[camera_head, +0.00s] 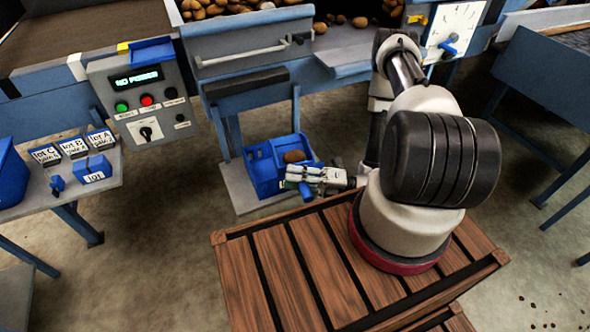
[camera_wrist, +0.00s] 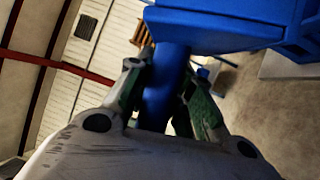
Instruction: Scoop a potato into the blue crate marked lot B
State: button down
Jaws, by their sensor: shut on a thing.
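My gripper (camera_head: 312,178) is shut on the blue handle (camera_wrist: 165,90) of a blue scoop, which fills the top of the wrist view (camera_wrist: 215,22). In the head view the gripper is low, just right of a blue crate (camera_head: 262,178) on a low grey platform. A brown potato (camera_head: 294,157) shows at the crate's right side. I cannot tell whether it lies in the scoop or in the crate. No lot mark is readable on the crate. The scoop's inside is hidden in the wrist view.
A grey hopper (camera_head: 240,45) with potatoes (camera_head: 335,19) stands above the crate. A control box (camera_head: 145,100) reads "NO POWER". Cards for lots A, B and C (camera_head: 73,146) stand on a side table (camera_head: 115,165). A slatted wooden platform (camera_head: 290,265) lies in front.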

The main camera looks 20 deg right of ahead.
aim_at(294, 158)
notch_tip(294, 158, down, 9)
jog(key=shift+f, duration=0.2)
dwell(0.5)
jog(key=r+m, duration=0.1)
jog(key=r+m+h, duration=0.1)
jog(key=r, duration=0.1)
jog(key=w+r+m, duration=0.1)
jog(key=r, duration=0.1)
jog(key=shift+r+m, duration=0.2)
jog(key=shift+m, duration=0.2)
jog(key=shift+w+r+m+g+h, duration=0.1)
jog(key=shift+w+r+m+h, duration=0.25)
jog(key=shift+r, duration=0.35)
jog(key=shift+w+r+m+g+h, duration=0.1)
jog(key=shift+w+r+m, duration=0.25)
jog(key=shift+r+m, duration=0.25)
jog(key=shift+w+r+m+g+h, duration=0.1)
jog(key=shift+w+r+m+h, duration=0.2)
jog(key=shift+r, duration=0.45)
